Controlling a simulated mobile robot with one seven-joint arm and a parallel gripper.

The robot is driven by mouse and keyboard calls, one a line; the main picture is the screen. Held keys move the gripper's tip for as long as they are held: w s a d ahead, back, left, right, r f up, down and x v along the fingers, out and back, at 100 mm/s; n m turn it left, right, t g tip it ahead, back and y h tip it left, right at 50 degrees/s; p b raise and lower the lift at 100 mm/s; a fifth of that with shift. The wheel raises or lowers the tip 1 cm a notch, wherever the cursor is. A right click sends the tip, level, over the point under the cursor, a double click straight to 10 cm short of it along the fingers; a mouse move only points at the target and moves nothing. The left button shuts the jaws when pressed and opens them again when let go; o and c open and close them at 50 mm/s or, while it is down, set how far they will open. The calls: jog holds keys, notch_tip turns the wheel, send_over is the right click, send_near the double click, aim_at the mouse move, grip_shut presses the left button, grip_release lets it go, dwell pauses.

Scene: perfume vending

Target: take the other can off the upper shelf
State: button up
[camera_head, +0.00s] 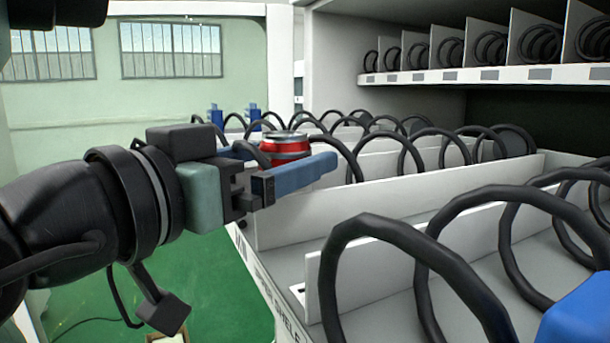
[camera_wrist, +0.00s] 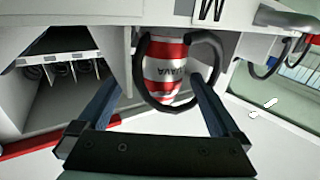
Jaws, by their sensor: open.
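A red can (camera_head: 287,147) with a silver top stands at the front end of a coil lane on the white shelf (camera_head: 400,198). In the wrist view the can (camera_wrist: 166,70) is red and white with dark lettering, and a black coil (camera_wrist: 215,50) loops around its front. My gripper (camera_head: 308,158) is open at the can, one blue finger on its near side. In the wrist view its two fingers (camera_wrist: 155,82) lie on either side of the can and coil. The far finger is mostly hidden in the head view. I cannot tell whether the fingers touch the can.
Large black coils (camera_head: 415,250) and low white dividers fill the nearer lanes. A blue item (camera_head: 580,318) sits in the nearest lane at right. Another shelf (camera_head: 490,75) with coils is above at the back right. Open green floor (camera_head: 215,280) lies below, left of the shelf front.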

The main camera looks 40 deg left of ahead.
jog(key=shift+w+a+f, duration=0.1)
jog(key=shift+w, duration=0.7)
jog(key=shift+s, duration=0.1)
jog(key=shift+c, duration=0.9)
grip_shut()
